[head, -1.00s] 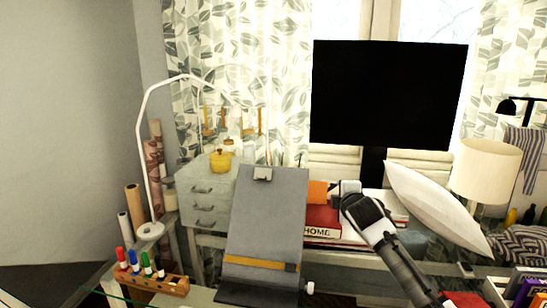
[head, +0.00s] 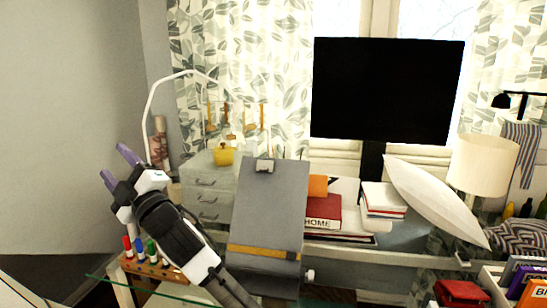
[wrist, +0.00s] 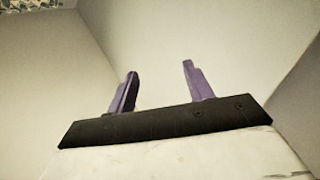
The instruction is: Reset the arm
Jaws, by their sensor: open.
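My gripper (head: 118,167) is at the left in the head view, raised above the marker holder and pointing up and to the left. Its two purple fingers are apart with nothing between them. In the wrist view my gripper (wrist: 158,85) also shows open and empty, with plain pale wall behind it. My arm crosses the lower left of the head view and hides part of the drawer unit and the rolls behind it.
A wooden holder with several markers (head: 150,266) stands below my gripper. A grey clipboard-like stand (head: 270,205) is right of my arm. Behind are a drawer unit (head: 208,208), a white lamp arm (head: 150,105) and a black monitor (head: 388,90). The left wall (head: 65,120) side is open.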

